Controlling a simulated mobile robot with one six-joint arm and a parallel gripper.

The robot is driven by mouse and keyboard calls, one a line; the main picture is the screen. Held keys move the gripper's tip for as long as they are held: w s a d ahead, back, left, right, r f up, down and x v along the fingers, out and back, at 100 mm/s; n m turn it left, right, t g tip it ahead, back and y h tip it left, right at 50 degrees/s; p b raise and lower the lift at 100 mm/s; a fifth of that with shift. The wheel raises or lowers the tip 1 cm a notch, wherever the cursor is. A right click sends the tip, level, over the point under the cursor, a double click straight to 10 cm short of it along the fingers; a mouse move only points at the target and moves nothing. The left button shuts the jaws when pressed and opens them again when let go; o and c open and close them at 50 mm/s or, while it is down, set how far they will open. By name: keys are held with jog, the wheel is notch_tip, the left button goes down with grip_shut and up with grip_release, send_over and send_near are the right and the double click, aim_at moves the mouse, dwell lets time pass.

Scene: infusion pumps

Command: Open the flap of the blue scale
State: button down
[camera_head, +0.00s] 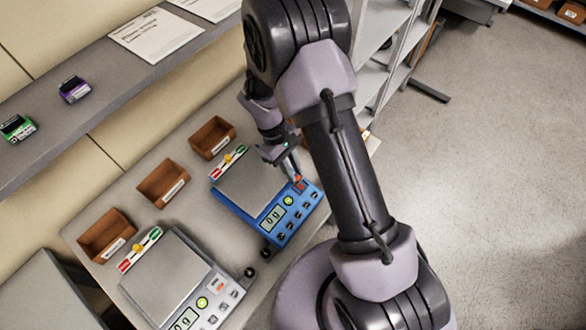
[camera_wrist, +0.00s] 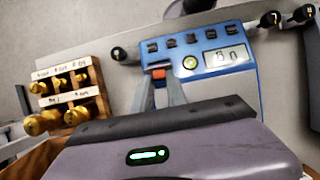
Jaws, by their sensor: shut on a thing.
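The blue scale (camera_head: 287,232) sits on the bench in the head view, with a grey weighing plate, a small display, a green button and several dark buttons. Its blue panel (camera_wrist: 240,80) also shows at the top of the wrist view. A small orange-red part (camera_wrist: 160,73) stands at the panel's edge; I cannot tell for certain whether it is the flap. My gripper (camera_head: 298,178) reaches down to the scale's upper right corner. In the wrist view my gripper (camera_wrist: 161,80) has its fingertips closed around the orange-red part. The fingers hide some of the panel.
A grey scale (camera_head: 165,275) stands at the lower left. Brown boxes (camera_head: 163,183) line the bench's back. A wooden rack of brass weights (camera_wrist: 70,97) stands left in the wrist view. Black knobs lie between the scales. A shelf (camera_head: 110,95) runs above the bench.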

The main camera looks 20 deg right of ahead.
jog(key=shift+w+a+r+g+h+p, duration=0.1)
jog(key=shift+w+a+g+h+p, duration=0.25)
jog(key=shift+p, duration=0.7)
jog(key=shift+w+a+f+g+h, duration=0.1)
jog(key=shift+w+f+g+h, duration=0.2)
jog(key=shift+g, duration=0.2)
jog(key=shift+w+a+f+g+h, duration=0.1)
jog(key=shift+f+g+h, duration=0.1)
jog(key=shift+g+h, duration=0.2)
jog(key=shift+w+g, duration=0.1)
jog(key=shift+g, duration=0.35)
jog(key=c, duration=1.3)
grip_release()
jog(key=v, duration=0.7)
jog(key=shift+w+a+p, duration=0.15)
jog(key=shift+a+p, duration=0.15)
jog(key=shift+p, duration=0.1)
